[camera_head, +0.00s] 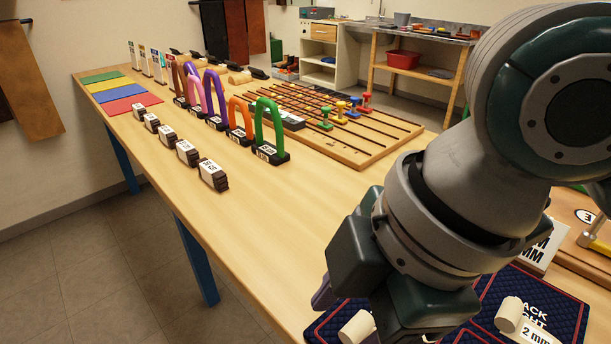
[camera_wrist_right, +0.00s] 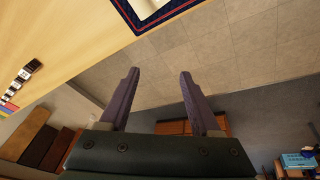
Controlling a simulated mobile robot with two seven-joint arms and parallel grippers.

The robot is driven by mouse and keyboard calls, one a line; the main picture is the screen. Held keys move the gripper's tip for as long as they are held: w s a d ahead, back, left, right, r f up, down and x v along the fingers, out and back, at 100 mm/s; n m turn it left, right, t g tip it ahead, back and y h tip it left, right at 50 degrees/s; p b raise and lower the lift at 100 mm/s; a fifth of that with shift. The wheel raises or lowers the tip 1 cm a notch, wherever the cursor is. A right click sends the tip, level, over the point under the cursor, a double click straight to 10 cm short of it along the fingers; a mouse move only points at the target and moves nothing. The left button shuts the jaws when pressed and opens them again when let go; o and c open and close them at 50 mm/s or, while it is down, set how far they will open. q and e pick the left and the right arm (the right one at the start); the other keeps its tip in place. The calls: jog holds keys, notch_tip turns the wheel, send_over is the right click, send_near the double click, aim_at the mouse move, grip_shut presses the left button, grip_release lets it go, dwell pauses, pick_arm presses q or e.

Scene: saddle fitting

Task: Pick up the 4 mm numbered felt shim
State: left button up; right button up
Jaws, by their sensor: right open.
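Several small dark felt shims with white labels stand in a row along the table's left edge in the head view; the nearest shim (camera_head: 213,174) is largest in view, and others, such as the middle shim (camera_head: 167,135), recede behind it. Their numbers are too small to read, so I cannot tell which is the 4 mm one. The row also shows at the left of the right wrist view, with one shim (camera_wrist_right: 33,65) at its end. My right gripper (camera_wrist_right: 159,73) is open and empty, apart from the shims; in the head view its arm largely hides it. My left gripper is not in view.
Coloured arches on dark bases, the nearest a green arch (camera_head: 270,125), stand just right of the shims. A slotted wooden board (camera_head: 345,150) lies behind. Red, blue, yellow and green mats lie at the far left. A navy quilted pad (camera_head: 570,300) with white cylinders is at front right.

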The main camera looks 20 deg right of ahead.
jog(key=w+d+n+b, duration=0.1)
jog(key=w+d+f+n+b, duration=0.1)
jog(key=w+d+f+n+h, duration=0.1)
jog(key=d, duration=0.1)
jog(key=shift+w+n+g+b, duration=0.2)
jog(key=shift+n+g+b, duration=0.2)
jog(key=w+d+r+n+g+h+b, duration=0.1)
jog(key=w+d+r+n+h+b, duration=0.15)
jog(key=d, duration=0.55)
jog(key=shift+n+y, duration=0.25)
jog(key=f, duration=0.1)
jog(key=f+b, duration=0.1)
jog(key=f, duration=0.2)
jog(key=shift+w+f, duration=0.25)
jog(key=shift+w, duration=0.05)
jog(key=f+b, duration=0.1)
jog(key=f, duration=0.4)
jog(key=shift+a+f, duration=0.15)
jog(key=shift+a, duration=0.05)
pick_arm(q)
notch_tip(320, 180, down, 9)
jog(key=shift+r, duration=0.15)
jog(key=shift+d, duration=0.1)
pick_arm(e)
jog(key=shift+w, duration=0.1)
grip_shut()
